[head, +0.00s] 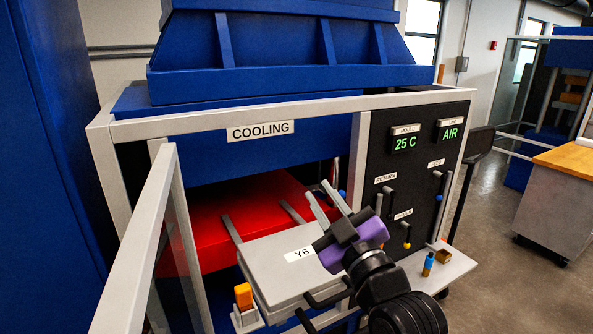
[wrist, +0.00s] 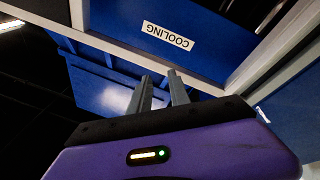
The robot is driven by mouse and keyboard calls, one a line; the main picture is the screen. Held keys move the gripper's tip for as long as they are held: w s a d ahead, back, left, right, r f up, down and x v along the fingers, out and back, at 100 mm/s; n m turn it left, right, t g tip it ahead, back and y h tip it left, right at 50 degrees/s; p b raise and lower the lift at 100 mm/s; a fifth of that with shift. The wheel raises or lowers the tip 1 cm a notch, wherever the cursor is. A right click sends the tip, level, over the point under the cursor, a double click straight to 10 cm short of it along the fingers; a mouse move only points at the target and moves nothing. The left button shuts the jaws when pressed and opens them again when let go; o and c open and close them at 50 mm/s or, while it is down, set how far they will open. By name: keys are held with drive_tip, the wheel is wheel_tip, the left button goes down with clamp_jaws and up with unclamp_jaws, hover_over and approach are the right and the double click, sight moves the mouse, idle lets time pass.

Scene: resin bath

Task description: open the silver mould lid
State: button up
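The silver mould lid (head: 262,268) is a flat pale-grey slab labelled Y6, low in the middle of the head view. It looks shut, lying level on the mould, with dark handles (head: 328,297) at its front edge. My gripper (head: 318,190) is above the lid's right side, with its fingers pointing up and away from it. The fingers stand apart with nothing between them. They also show in the wrist view (wrist: 160,76), pointing toward the COOLING sign. My gripper's purple body hides the lid's right part. The lid is not in the wrist view.
A red block (head: 205,215) lies behind the lid under the COOLING frame (head: 200,127). A control panel (head: 415,165) with levers stands right. An open grey-framed door (head: 140,240) is left. An orange-topped post (head: 243,297) stands by the lid's left corner. A side shelf (head: 445,268) holds small items.

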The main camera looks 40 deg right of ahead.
drive_tip(key=w+d+r+n, duration=0.4)
drive_tip(key=r+n, duration=0.2)
drive_tip(key=r, duration=0.1)
wheel_tip(320, 180, down, 6)
drive_tip(key=a+n+g+y, duration=0.1)
drive_tip(key=n+g+y, duration=0.25)
drive_tip(key=n, duration=0.25)
drive_tip(key=r+p+x, duration=0.1)
drive_tip(key=p+x, duration=0.1)
drive_tip(key=x, duration=0.6)
drive_tip(key=shift+w+f, duration=0.25)
drive_tip(key=shift+f, duration=0.2)
drive_tip(key=shift+h, duration=0.25)
drive_tip(key=shift+c, duration=0.4)
clamp_jaws()
drive_tip(key=shift+o, duration=0.4)
unclamp_jaws()
